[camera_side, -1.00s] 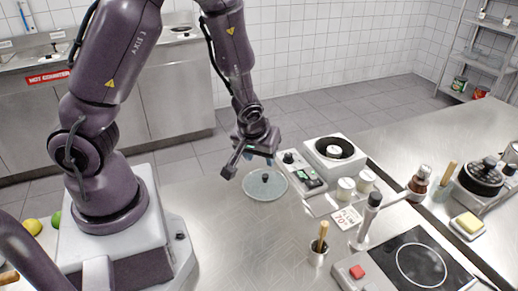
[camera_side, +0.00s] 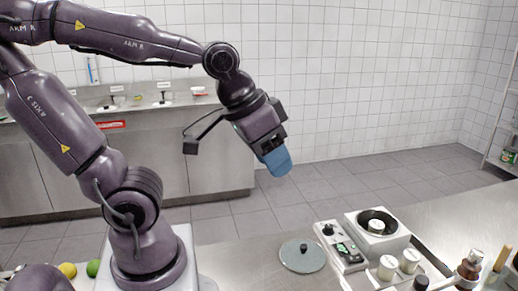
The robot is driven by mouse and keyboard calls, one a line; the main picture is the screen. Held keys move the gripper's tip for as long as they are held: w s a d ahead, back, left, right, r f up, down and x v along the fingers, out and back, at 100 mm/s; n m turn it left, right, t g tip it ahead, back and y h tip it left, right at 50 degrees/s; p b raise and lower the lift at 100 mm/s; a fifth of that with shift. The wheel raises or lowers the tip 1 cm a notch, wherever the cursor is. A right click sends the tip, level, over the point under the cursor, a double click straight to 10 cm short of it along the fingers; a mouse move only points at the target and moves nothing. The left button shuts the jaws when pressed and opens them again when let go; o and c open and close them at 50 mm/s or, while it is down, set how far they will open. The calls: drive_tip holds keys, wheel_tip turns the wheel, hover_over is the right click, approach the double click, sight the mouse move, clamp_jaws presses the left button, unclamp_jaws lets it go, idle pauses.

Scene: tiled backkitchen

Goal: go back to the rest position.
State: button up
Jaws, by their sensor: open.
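My gripper (camera_side: 277,163) is in the air at the upper middle of the view, above and behind the steel counter (camera_side: 225,270). Its blue fingers point down and to the right and overlap from this side, so the gap between them is hidden. I see nothing held in it; it is open. My arm is raised and bent, with the forearm running across the top left. A round glass lid (camera_side: 303,257) with a dark knob lies flat on the counter, well below the gripper and apart from it.
Right of the lid stand a control box (camera_side: 341,250), a white unit with a round dark well (camera_side: 377,235), pale jars (camera_side: 409,260) and a brown bottle (camera_side: 468,268). A lime (camera_side: 93,268) and a lemon (camera_side: 68,270) lie at lower left. Air around the gripper is clear.

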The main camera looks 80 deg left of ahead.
drive_tip(key=shift+s+d+r+m, duration=0.1)
drive_tip(key=shift+s+r+m, duration=0.2)
drive_tip(key=shift+s+r, duration=0.25)
drive_tip(key=shift+s+d+r+m, duration=0.1)
drive_tip(key=shift+s+r+m, duration=0.2)
drive_tip(key=shift+s, duration=0.35)
